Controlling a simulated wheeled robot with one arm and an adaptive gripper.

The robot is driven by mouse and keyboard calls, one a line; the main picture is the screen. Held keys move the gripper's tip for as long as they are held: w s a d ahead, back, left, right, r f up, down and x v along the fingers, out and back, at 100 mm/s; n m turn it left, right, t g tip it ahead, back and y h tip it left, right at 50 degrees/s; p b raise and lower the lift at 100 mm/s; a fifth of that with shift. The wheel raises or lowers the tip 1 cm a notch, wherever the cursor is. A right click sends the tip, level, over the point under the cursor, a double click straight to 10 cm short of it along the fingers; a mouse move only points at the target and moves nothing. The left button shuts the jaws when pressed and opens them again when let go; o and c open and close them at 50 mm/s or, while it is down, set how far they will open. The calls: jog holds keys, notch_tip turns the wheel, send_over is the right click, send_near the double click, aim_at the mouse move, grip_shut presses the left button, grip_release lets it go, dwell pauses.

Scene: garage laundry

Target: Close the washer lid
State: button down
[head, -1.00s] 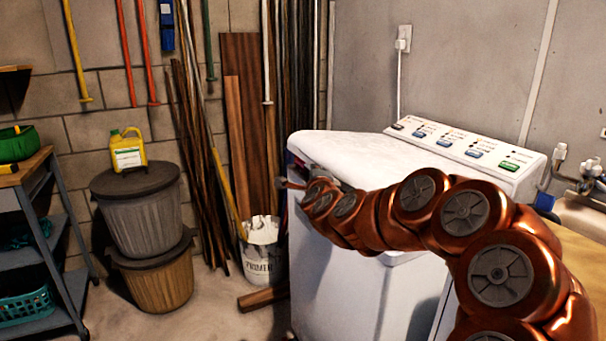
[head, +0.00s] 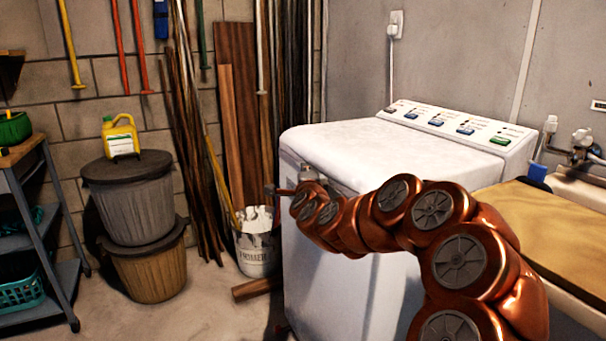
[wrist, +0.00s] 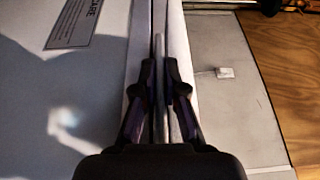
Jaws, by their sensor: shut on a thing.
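The white washer (head: 350,235) stands right of centre in the head view. Its lid (head: 345,145) lies nearly level over the body, below the control panel; no clear gap shows along the visible edge. My gripper (head: 274,190) is at the washer's left front edge, below lid height, partly hidden by my copper arm. In the wrist view my gripper (wrist: 163,85) is shut on a thin grey edge between its fingertips, seemingly the lid's edge. A pale panel with a printed label (wrist: 75,22) lies left of the fingers.
A primer bucket (head: 257,245) and a wood offcut (head: 257,288) are on the floor left of the washer. Two stacked bins (head: 130,195) stand farther left, beside a shelf cart (head: 45,235). A sink counter (head: 530,225) adjoins on the right.

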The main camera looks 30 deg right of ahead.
jog(key=shift+f, duration=0.6)
jog(key=c, duration=1.6)
grip_release()
jog(key=shift+s, duration=0.1)
jog(key=o, duration=0.4)
jog(key=shift+d, duration=0.1)
jog(key=shift+c, duration=0.2)
jog(key=shift+r, duration=0.15)
jog(key=v, duration=0.7)
jog(key=shift+s, duration=0.2)
jog(key=shift+a+r, duration=0.15)
jog(key=shift+a, duration=0.05)
